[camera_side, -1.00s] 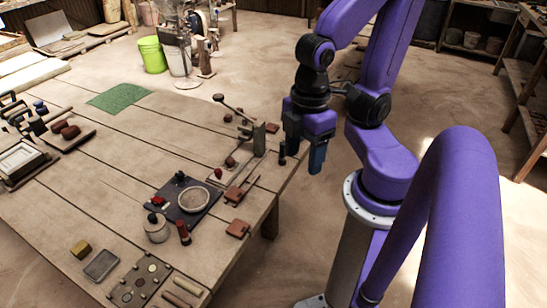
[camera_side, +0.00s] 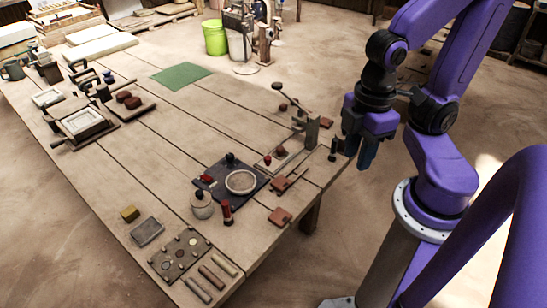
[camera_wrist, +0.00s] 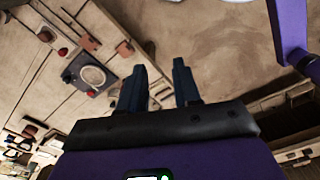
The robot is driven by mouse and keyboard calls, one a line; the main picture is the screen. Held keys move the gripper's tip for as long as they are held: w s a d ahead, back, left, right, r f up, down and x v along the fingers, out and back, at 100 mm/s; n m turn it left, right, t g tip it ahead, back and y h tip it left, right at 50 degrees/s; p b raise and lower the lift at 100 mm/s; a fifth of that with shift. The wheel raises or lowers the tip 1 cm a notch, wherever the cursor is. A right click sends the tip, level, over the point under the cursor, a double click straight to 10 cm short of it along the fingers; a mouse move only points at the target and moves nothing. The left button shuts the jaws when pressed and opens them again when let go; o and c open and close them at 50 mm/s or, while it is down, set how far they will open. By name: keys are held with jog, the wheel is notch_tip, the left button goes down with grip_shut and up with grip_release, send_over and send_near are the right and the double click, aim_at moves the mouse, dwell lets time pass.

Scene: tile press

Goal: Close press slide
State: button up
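The press (camera_side: 311,132) stands near the right edge of the wooden table, a grey upright with a long lever ending in a dark ball. At its foot is a pale slide track (camera_side: 290,161) with a red-brown block and a small red knob (camera_side: 267,159) near its left end. How far the slide is out is too small to tell. My gripper (camera_side: 368,166) hangs just right of the press, beyond the table edge, apart from it. In the wrist view its two dark fingers (camera_wrist: 153,58) are spread with nothing between them.
A dark board with a round dish (camera_side: 241,182), a lidded jar (camera_side: 203,205) and a red-topped stamp (camera_side: 227,212) stand left of the press. Red-brown plates (camera_side: 280,216) lie near the table edge. A green mat (camera_side: 181,76) lies farther back amid bare planks.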

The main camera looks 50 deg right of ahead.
jog(key=shift+w+a, duration=0.3)
jog(key=shift+w, duration=0.2)
grip_shut()
jog(key=w+a+f+n+h, duration=0.1)
jog(key=w+f, duration=0.2)
jog(key=w, duration=0.6)
jog(key=w+a+f+h, duration=0.1)
jog(key=w+f, duration=0.3)
jog(key=w, duration=0.6)
jog(key=w+a+f+n+h, duration=0.1)
jog(key=w+f+h, duration=0.15)
jog(key=w, duration=0.65)
jog(key=shift+g, duration=0.7)
jog(key=w+d+f, duration=0.2)
jog(key=f, duration=0.4)
jog(key=w+d+f, duration=0.2)
jog(key=d+f, duration=0.1)
jog(key=f, duration=0.2)
jog(key=w+d+f, duration=0.2)
jog(key=d+f, duration=0.1)
jog(key=f, duration=0.3)
jog(key=shift+w+d+f, duration=0.25)
jog(key=shift+f, duration=0.05)
jog(key=d, duration=0.2)
jog(key=shift+s+d+f, duration=0.3)
jog(key=shift+s+d, duration=0.05)
jog(key=shift+d, duration=0.05)
jog(key=shift+s+d, duration=0.2)
jog(key=shift+d, duration=0.4)
